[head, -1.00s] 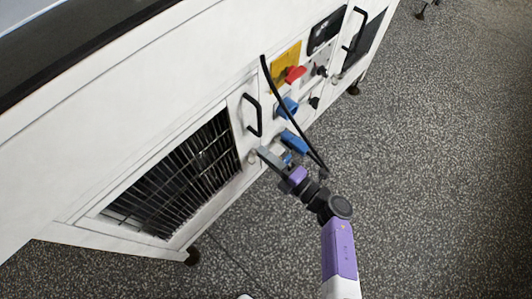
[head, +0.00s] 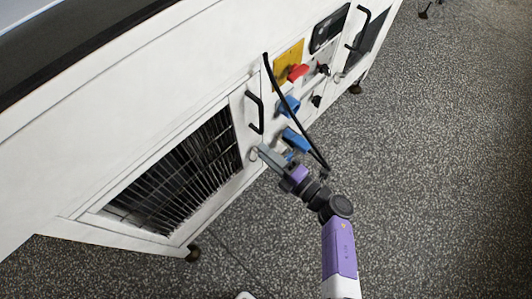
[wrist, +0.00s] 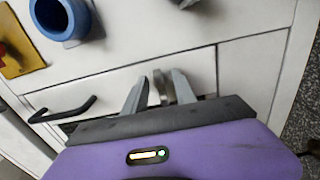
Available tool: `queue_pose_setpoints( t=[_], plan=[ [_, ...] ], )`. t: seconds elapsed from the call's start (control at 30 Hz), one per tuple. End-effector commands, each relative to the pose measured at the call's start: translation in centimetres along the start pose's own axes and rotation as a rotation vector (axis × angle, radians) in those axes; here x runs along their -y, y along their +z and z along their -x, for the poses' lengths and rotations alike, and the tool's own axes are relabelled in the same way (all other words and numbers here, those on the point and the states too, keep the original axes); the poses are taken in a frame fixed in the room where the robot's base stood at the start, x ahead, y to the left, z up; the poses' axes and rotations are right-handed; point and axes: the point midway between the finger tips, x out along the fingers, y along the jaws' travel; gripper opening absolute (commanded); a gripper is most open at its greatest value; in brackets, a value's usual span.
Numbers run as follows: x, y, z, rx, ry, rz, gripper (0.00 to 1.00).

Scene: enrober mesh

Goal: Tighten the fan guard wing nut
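The fan guard (head: 180,175), a dark wire grille, sits in the white machine's side. A small pale round part, apparently the wing nut (head: 254,154), shows at the panel beside the guard's right edge. My gripper (head: 262,150) reaches to it from the lower right. In the wrist view, my gripper's two grey fingers (wrist: 160,88) stand apart. A thin grey metal piece, apparently the wing nut (wrist: 157,87), shows between them, with a visible gap at the left finger. Contact with the right finger is unclear. The nut's wings and seating are not clear.
A black door handle (head: 254,112) stands out just above my gripper. Blue connectors (head: 290,106), a black cable (head: 272,78) and a red switch (head: 298,72) on a yellow plate are to the right.

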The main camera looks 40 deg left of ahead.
Motion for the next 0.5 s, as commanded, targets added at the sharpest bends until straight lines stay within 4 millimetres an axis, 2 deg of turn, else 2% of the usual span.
queue_pose_setpoints(
  t=[0.33,0.5],
  plan=[
    [-0.2,0.0,5.1,0.004,-0.001,-0.002,0.33],
    [0.0,-0.1,7.0,0.000,-0.001,-0.001,0.33]
  ],
)
